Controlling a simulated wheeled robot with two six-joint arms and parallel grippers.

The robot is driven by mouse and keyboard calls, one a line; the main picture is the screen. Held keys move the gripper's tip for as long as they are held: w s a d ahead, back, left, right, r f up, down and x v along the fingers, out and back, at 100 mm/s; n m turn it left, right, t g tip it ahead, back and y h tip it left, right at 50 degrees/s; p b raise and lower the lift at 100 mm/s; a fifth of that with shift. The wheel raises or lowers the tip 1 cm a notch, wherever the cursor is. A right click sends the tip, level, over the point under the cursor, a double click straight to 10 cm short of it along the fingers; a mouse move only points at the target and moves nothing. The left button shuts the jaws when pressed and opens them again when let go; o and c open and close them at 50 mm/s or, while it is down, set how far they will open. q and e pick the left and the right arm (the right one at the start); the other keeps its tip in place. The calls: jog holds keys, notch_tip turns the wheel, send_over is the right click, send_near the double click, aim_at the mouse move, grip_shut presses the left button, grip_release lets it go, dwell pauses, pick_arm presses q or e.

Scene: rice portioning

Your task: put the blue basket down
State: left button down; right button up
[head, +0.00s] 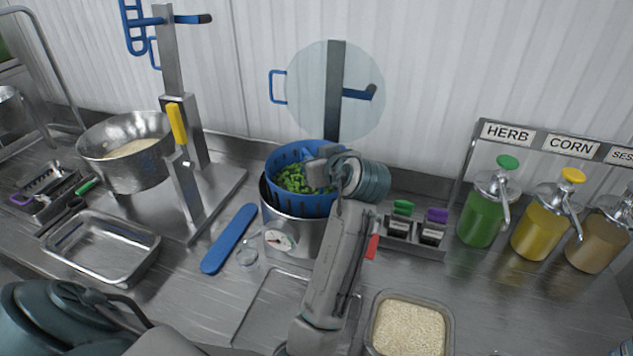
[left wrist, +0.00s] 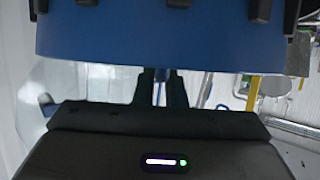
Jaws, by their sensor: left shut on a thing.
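The blue basket (head: 290,204) is perforated and holds green pieces. It is at the steel pot (head: 300,240) with the round dial on its front. Its lower part looks to be within the pot's dark rim, its upper part above. Whether it touches the pot's bottom is hidden. My left gripper (head: 322,168) is shut on the basket at its right side. In the left wrist view the basket's blue wall (left wrist: 150,40) fills the top, close to the fingers. My right gripper is not in view.
A stand (head: 335,130) rises behind the pot, with a pale translucent disc across it. A blue flat tool (head: 229,238) lies left of the pot. A rice tray (head: 452,330) stands front right. Sauce bottles (head: 480,222) stand at right, a steel bowl (head: 97,165) at left.

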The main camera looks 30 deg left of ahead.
pick_arm(q)
notch_tip(320, 180, down, 3)
jog(key=shift+f+p, duration=0.1)
jog(key=shift+p, duration=0.3)
notch_tip(320, 180, down, 3)
jog(key=shift+f+p, duration=0.2)
jog(key=shift+p, duration=0.45)
jog(key=shift+f, duration=0.35)
jog(key=c, duration=1.8)
grip_release()
jog(key=shift+f, duration=0.1)
jog(key=shift+c, duration=0.2)
jog(key=o, duration=0.3)
jog(key=shift+o, duration=0.2)
